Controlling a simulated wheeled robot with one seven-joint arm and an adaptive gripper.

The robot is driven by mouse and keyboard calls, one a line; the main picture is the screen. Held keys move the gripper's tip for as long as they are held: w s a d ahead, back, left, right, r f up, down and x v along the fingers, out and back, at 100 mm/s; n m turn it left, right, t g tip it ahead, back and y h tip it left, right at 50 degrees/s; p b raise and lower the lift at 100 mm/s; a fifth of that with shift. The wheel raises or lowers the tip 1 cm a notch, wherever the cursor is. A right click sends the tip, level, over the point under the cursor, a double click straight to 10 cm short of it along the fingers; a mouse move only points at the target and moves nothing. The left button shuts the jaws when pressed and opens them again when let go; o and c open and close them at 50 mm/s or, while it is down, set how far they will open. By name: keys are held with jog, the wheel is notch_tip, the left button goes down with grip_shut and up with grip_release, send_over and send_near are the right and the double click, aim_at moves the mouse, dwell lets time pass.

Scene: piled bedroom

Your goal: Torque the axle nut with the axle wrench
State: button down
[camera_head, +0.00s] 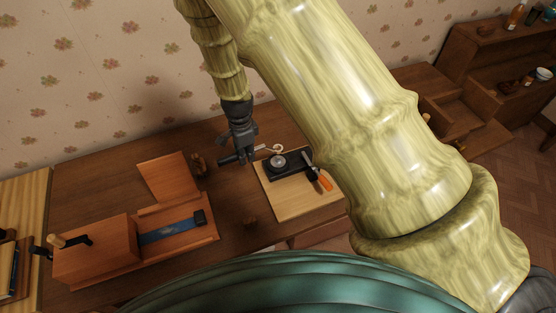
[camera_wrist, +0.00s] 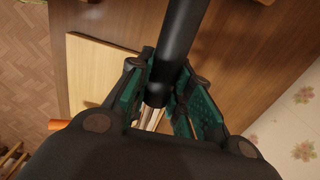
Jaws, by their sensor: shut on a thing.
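My gripper (camera_head: 240,157) is at the left of the wooden board, shut on the black handle of a tool, which I take to be the axle wrench (camera_wrist: 178,45). In the wrist view the handle lies between the green-padded fingers of my gripper (camera_wrist: 160,95), with a pale metal part below it. In the head view a thin shaft runs from my gripper toward a round grey part, possibly the axle nut (camera_head: 277,162), on a black block (camera_head: 292,166). A pale hooked piece (camera_head: 279,148) shows just above it. I cannot tell whether the tool touches the nut.
The block and an orange-handled tool (camera_head: 322,179) lie on the light wooden board (camera_head: 288,205). A wooden box with a crank and blue strip (camera_head: 170,232) stands at the left. Shelves (camera_head: 490,60) are at the far right.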

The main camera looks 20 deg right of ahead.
jog(key=shift+r, duration=2)
jog(key=shift+f, duration=0.1)
